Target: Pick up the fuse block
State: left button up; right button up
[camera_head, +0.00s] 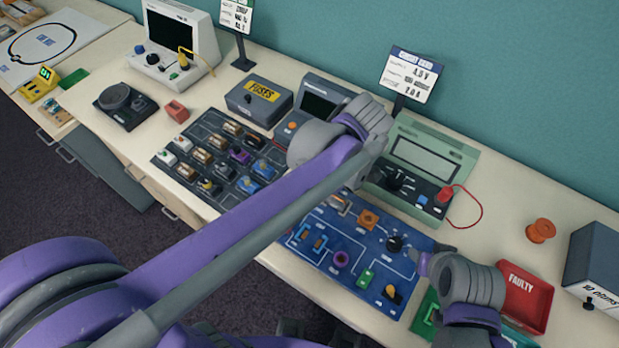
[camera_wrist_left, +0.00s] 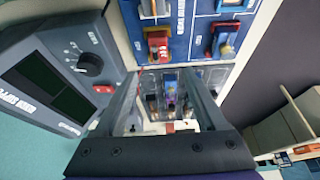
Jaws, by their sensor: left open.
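Small clear-sided blocks with coloured tops stand in a dark parts tray (camera_head: 195,185) left of centre in the head view. I cannot tell which of them is the fuse block. My left gripper (camera_wrist_left: 168,88) is open in the left wrist view. Small clear blocks with blue, purple and red parts (camera_wrist_left: 170,98) show between and beyond its fingers; no grip on them is visible. In the head view my left arm hides that gripper and part of the tray. My right gripper (camera_head: 440,270) hovers near the blue circuit board (camera_head: 330,262); its fingertips are unclear.
A grey box labelled FUSES (camera_head: 258,100) and a grey device with a dark screen (camera_head: 318,105) stand behind the tray. The green meter (camera_head: 425,160) stands behind the circuit board. A red FAULTY tray (camera_head: 525,297) lies at right. Bare tabletop shows around the orange spool (camera_head: 540,231).

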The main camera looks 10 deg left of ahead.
pick_arm(q)
jog(key=x, duration=0.7)
jog(key=shift+d+f, duration=0.15)
jog(key=shift+f, duration=0.15)
grip_shut()
